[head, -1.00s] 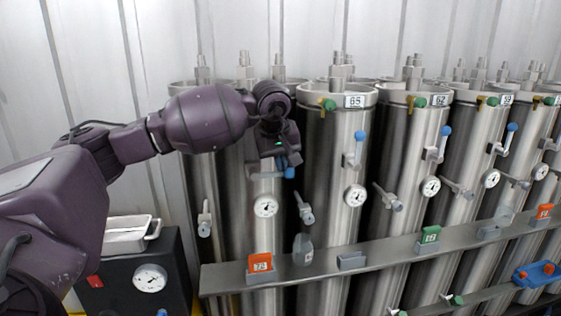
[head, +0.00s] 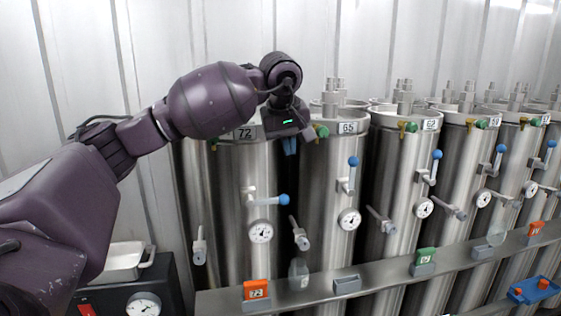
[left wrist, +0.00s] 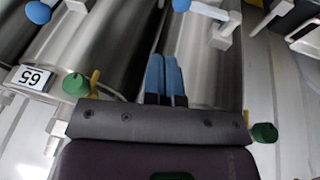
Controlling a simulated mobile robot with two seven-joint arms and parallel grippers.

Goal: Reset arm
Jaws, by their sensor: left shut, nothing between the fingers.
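My left gripper (head: 290,146) hangs from my raised purple left arm, in front of the gap between vessel 72 (head: 228,185) and vessel 65 (head: 325,190), near the height of their number labels. Its blue fingers are together and empty; they also show in the left wrist view (left wrist: 165,78). The blue-tipped valve handle (head: 283,200) of vessel 72 sticks out sideways below the gripper, apart from it. The handle (head: 352,172) of vessel 65 points up. My right gripper is not in view.
More steel vessels (head: 480,170) stand in a row to the right. A metal shelf (head: 390,279) in front carries an orange tag (head: 256,290), a green tag (head: 425,256) and clear bottles (head: 298,273). A white tray (head: 125,262) sits at lower left. A blue rack (head: 533,290) is at lower right.

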